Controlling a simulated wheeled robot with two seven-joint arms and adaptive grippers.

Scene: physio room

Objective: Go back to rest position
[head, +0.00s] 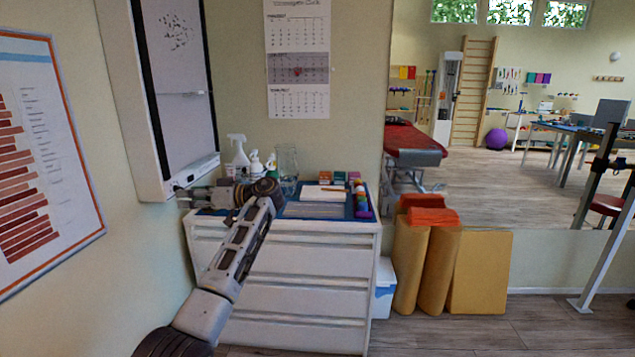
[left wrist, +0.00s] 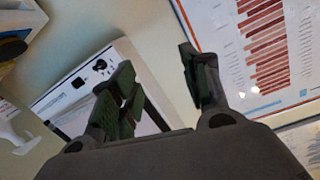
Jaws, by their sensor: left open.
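My left arm reaches up from the bottom of the head view in front of a white drawer cabinet (head: 290,275). Its left gripper (head: 186,194) points left, close to the lower edge of a white wall-mounted unit (head: 155,100). In the left wrist view the left gripper (left wrist: 160,88) has its two dark fingers apart, with nothing between them but wall. I cannot tell whether it touches the wall unit. My right gripper does not show.
Spray and pump bottles (head: 240,155), a glass jar (head: 287,165) and small coloured boxes (head: 332,177) stand on the cabinet, near my left wrist. Yellow rolls (head: 410,265) stand to its right. A framed chart (head: 40,150) hangs at left.

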